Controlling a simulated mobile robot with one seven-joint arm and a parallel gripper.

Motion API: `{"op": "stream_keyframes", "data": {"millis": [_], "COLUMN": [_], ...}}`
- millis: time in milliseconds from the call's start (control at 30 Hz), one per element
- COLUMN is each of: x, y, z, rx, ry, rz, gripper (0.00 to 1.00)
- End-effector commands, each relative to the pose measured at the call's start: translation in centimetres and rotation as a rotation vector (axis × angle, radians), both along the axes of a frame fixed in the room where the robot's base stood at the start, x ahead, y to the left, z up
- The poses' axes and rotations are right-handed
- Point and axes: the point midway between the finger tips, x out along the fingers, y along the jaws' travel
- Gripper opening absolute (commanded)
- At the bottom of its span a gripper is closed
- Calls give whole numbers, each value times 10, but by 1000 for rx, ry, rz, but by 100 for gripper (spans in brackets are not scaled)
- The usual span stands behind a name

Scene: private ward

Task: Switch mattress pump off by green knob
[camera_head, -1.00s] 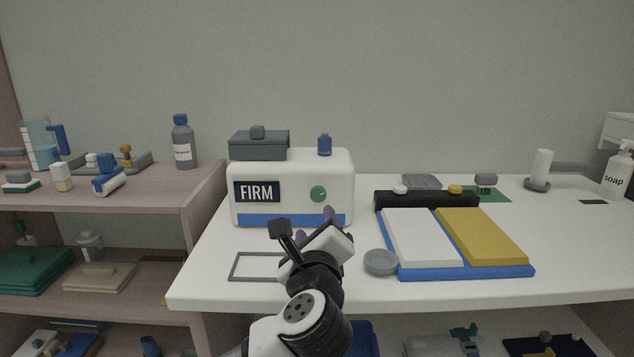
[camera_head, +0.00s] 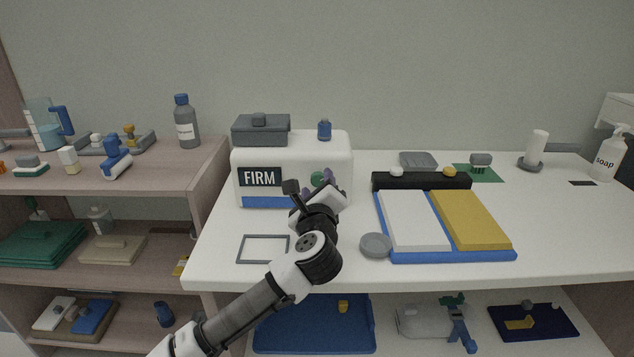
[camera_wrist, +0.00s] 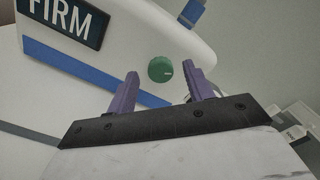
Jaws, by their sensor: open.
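The mattress pump (camera_head: 300,160) is a white box with a blue stripe and a dark "FIRM" label, standing on the white counter. Its green knob (camera_head: 318,179) is on the front face, right of the label, partly covered by my gripper in the head view. My gripper (camera_head: 322,178) is in front of the knob. In the wrist view the green knob (camera_wrist: 160,69) shows whole, with a pale mark at its right edge. The two purple fingers of my gripper (camera_wrist: 162,90) stand apart on either side, just short of the knob in the picture. Nothing is between them; contact is not visible.
A grey frame (camera_head: 263,262), a round grey dish (camera_head: 376,245) and a blue tray (camera_head: 450,256) with white and yellow panels lie on the counter. Shelves stand left.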

Motion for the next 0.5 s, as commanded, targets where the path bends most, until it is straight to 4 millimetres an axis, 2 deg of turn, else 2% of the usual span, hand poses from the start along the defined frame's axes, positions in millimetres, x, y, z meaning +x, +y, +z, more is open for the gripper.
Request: {"op": "stream_keyframes", "data": {"millis": [333, 500], "x": [5, 5], "y": [0, 0], "z": [0, 0], "rx": [0, 0], "ry": [1, 1], "rz": [1, 1], "gripper": [52, 31]}}
